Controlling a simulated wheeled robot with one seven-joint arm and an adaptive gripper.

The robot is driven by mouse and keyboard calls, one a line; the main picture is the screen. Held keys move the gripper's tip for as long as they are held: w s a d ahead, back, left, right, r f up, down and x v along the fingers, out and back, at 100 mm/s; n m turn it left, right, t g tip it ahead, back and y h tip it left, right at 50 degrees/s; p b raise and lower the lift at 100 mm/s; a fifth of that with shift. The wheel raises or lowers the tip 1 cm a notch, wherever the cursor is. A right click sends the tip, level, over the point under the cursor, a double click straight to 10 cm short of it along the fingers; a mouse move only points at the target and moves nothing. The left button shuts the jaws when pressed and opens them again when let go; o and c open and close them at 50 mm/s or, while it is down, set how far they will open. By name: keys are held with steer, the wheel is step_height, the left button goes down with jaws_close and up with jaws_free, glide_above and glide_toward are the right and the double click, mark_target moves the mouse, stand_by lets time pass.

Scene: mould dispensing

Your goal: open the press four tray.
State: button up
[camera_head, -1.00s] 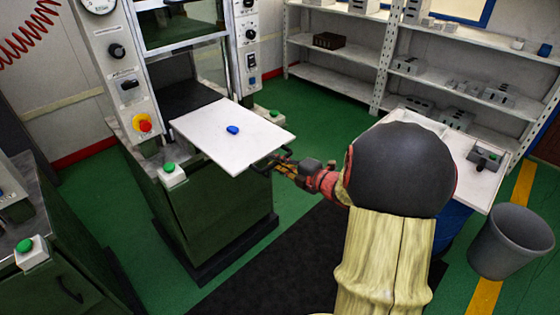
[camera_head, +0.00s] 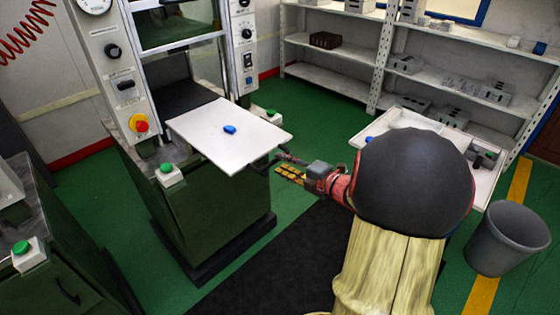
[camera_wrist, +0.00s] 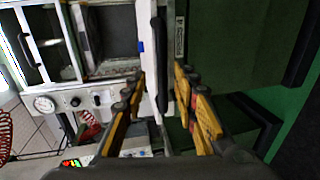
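The press tray (camera_head: 205,133) is a flat white plate, pulled out of the press toward me, with a small blue piece (camera_head: 229,129) on it. Its dark bar handle (camera_head: 262,163) is at the front right edge. My gripper (camera_head: 283,164) is beside the handle, with its fingers spread. In the wrist view, the open fingers (camera_wrist: 158,72) point at the tray's edge (camera_wrist: 147,50), and the dark handle (camera_wrist: 159,60) shows between them. The fingers do not touch it visibly; the exact depth gap is hard to tell.
The press (camera_head: 215,195) has a green base, a red knob (camera_head: 139,123) and green buttons. A side table (camera_head: 484,190) with grey parts stands at right, partly behind my arm. Dark floor mat (camera_head: 265,265) is clear.

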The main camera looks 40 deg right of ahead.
steer(key=v, duration=0.7)
steer(key=shift+s, duration=0.4)
steer(key=shift+w+r, duration=0.1)
steer(key=shift+r, duration=0.1)
steer(key=w+d+r+m+g+h, duration=0.2)
steer(key=w+r+m+h, duration=0.5)
steer(key=w+r+m, duration=0.15)
steer(key=s+a+f+m+g+y, duration=0.1)
steer(key=s+a, duration=0.4)
steer(key=a, duration=0.5)
steer(key=s+a+f+m+g+y, duration=0.1)
steer(key=s+a+m+g+y, duration=0.2)
steer(key=a, duration=0.8)
steer(key=s+a+f+m+g+y, duration=0.1)
steer(key=s+a+m+g, duration=0.3)
steer(key=a, duration=0.7)
steer(key=s+m+y, duration=0.1)
steer(key=s+m, duration=0.1)
steer(key=s, duration=0.2)
steer(key=shift+s+f+p, duration=0.2)
steer(key=shift+s+p, duration=0.1)
steer(key=shift+s, duration=0.1)
